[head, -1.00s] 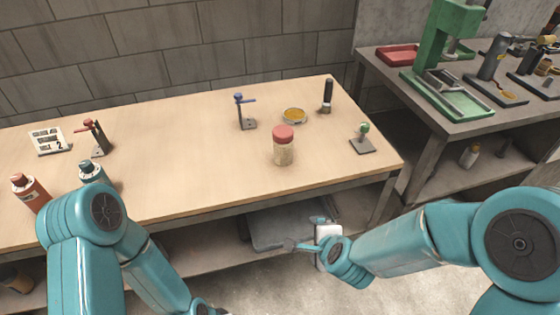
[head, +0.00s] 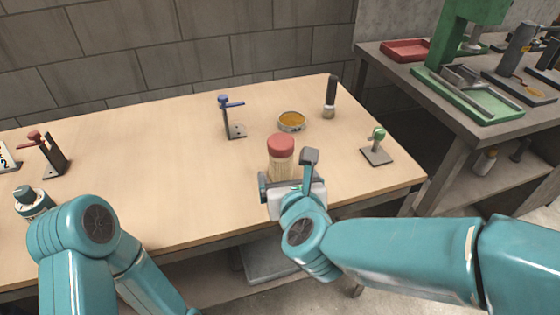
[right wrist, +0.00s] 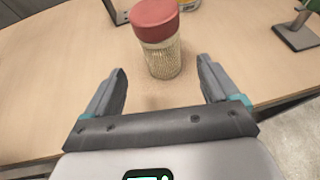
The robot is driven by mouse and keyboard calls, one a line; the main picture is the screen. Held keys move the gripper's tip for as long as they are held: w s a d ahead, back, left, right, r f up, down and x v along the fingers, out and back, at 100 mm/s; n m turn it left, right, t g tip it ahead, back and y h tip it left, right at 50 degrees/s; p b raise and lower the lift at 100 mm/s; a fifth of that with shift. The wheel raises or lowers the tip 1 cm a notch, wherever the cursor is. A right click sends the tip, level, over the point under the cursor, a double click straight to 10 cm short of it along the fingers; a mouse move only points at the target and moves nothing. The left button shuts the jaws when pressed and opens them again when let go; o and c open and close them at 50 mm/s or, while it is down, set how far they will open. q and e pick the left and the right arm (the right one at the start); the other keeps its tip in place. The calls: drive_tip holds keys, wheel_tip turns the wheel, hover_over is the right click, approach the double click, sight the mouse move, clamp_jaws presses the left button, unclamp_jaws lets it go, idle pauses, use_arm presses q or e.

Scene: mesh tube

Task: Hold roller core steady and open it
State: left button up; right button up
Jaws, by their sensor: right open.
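The roller core appears to be the upright cylinder (head: 281,165) with a pale mesh-like body and a red lid (head: 280,145), standing near the table's front edge. My right gripper (head: 287,170) is open at its near side, one finger to the left and one to the right. In the right wrist view the cylinder (right wrist: 163,60) stands just beyond and between the open fingertips (right wrist: 161,70), not gripped. Its lower part is hidden behind the gripper in the head view.
A blue-topped stand (head: 230,120), a dish of amber contents (head: 291,121), a black-handled tool (head: 330,98) and a green-knobbed stand (head: 376,148) surround the cylinder. A red-topped stand (head: 47,155) and a bottle (head: 33,204) are left. The table's middle left is clear.

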sight(283, 168)
drive_tip(key=x, duration=0.3)
drive_tip(key=shift+d+f, duration=0.15)
drive_tip(key=shift+d, duration=0.05)
drive_tip(key=shift+w+a+f, duration=0.15)
drive_tip(key=shift+w, duration=0.3)
drive_tip(key=x, duration=0.5)
drive_tip(key=shift+s+f, duration=0.1)
drive_tip(key=c, duration=1.1)
drive_tip(key=shift+c, duration=0.2)
